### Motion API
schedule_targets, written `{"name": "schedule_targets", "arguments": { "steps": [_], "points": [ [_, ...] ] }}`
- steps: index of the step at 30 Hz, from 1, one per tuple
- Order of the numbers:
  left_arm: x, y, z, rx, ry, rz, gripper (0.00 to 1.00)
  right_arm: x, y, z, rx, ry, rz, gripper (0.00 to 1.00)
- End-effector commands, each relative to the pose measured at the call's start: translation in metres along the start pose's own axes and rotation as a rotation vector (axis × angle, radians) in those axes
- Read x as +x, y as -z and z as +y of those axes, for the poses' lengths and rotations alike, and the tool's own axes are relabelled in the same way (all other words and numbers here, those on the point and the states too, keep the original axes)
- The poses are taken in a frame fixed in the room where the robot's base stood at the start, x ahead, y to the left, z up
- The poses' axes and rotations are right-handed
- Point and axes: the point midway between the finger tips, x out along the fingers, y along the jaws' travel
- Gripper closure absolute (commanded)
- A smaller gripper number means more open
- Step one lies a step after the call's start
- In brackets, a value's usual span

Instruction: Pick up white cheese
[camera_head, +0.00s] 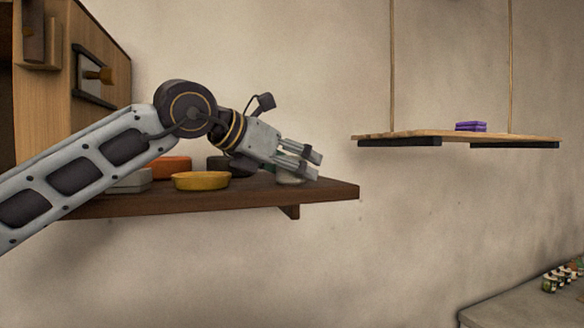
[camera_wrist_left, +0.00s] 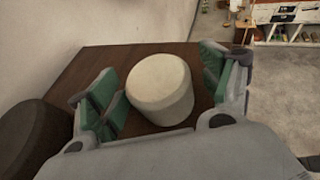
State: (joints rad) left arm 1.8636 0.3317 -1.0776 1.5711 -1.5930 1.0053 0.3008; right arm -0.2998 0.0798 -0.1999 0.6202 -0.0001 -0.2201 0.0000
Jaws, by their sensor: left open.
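The white cheese (camera_wrist_left: 160,88) is a pale round cylinder standing upright on the brown wooden shelf (camera_wrist_left: 68,72). In the left wrist view it lies between the two green-padded fingers of my left gripper (camera_wrist_left: 165,92). The gripper is open, and I cannot tell whether either finger touches the cheese. In the head view my left gripper (camera_head: 315,158) reaches over the right end of the shelf (camera_head: 335,191) and partly hides the pale cheese (camera_head: 291,177) below it. My right gripper is not in view.
On the same shelf stand a yellow round dish (camera_head: 200,181), an orange item (camera_head: 172,167), a grey block (camera_head: 132,182) and a dark round item (camera_wrist_left: 35,138). A hanging shelf (camera_head: 375,137) with a purple block (camera_head: 470,126) is at right. A counter (camera_head: 525,308) is lower right.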

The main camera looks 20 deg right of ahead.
Motion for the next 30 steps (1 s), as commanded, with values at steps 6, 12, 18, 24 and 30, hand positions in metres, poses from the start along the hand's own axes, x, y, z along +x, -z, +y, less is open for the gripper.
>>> {"name": "schedule_targets", "arguments": {
  "steps": [6,12,18,24,30],
  "points": [
    [0.0,0.0006,0.0002,-0.001,0.0,0.0,0.21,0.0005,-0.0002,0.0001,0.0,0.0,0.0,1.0],
    [-0.0001,0.0005,0.0002,-0.001,0.0,0.0,0.3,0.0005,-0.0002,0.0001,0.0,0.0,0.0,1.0],
    [-0.0002,0.0005,0.0002,-0.001,0.0,0.0,0.55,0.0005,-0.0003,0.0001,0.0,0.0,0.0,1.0],
    [-0.0005,0.0,0.0002,-0.001,0.0,-0.001,0.75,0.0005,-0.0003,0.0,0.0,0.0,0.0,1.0],
    [-0.0006,-0.0002,0.0002,0.0,0.0,-0.001,0.75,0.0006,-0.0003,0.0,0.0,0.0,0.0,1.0]
  ]
}}
